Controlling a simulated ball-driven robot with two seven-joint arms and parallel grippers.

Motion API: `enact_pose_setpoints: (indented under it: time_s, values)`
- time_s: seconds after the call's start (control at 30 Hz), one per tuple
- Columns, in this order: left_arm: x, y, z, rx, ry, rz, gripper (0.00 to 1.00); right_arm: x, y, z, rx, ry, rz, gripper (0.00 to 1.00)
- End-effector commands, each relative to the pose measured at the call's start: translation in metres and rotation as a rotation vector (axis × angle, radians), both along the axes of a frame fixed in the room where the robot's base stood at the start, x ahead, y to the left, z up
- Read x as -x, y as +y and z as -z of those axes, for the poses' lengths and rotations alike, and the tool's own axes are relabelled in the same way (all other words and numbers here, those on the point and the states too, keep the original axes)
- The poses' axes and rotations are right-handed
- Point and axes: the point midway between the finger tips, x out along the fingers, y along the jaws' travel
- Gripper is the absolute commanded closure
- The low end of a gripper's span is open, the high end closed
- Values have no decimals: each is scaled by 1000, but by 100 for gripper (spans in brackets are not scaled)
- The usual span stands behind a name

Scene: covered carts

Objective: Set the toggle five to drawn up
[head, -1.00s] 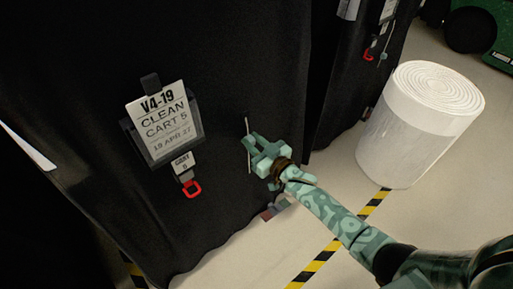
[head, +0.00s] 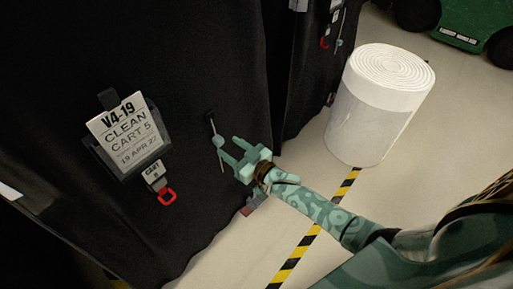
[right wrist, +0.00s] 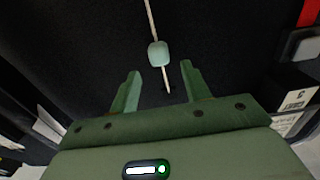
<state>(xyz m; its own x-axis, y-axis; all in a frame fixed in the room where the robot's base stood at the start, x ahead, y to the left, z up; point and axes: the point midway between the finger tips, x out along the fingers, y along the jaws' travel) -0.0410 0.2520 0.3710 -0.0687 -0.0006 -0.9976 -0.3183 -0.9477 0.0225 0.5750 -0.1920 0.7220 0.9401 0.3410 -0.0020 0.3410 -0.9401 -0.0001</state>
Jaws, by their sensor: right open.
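The toggle (head: 218,141) is a pale green bead on a thin light cord that hangs on the black cover of cart 5. It sits about midway along the visible cord in the head view. The toggle also shows in the right wrist view (right wrist: 159,54), with a short cord tail below it. My right gripper (head: 229,148) is open and empty, just right of the cord. In the right wrist view the toggle lies just beyond the fingertips, lined up with the gap between them; no contact shows. My left gripper is not in view.
A white roll (head: 382,105) stands on the floor at right. Striped floor tape (head: 305,243) runs beside the cart.

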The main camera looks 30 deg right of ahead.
Motion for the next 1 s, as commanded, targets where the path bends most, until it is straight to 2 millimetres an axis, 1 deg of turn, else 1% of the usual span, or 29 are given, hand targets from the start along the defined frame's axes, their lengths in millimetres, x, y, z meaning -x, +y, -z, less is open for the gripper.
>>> enact_pose_setpoints:
  time_s: [0.03, 0.2, 0.3, 0.4, 0.5, 0.6, 1.0]
  values:
    - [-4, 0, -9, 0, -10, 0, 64, 14, -5, -6, 1, -1, 0, 53]
    - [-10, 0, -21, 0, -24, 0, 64, 59, -21, -5, 0, -1, 0, 53]
    - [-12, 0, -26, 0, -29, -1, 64, 81, -29, -4, 0, 0, 0, 53]
    - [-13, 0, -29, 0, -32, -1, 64, 97, -35, -3, -1, 0, 0, 53]
    - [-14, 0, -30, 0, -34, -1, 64, 107, -39, -2, 0, -1, 0, 53]
    - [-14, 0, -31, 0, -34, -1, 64, 112, -41, -1, 0, -1, 0, 53]
    - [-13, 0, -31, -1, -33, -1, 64, 113, -41, -1, -1, -1, 0, 53]
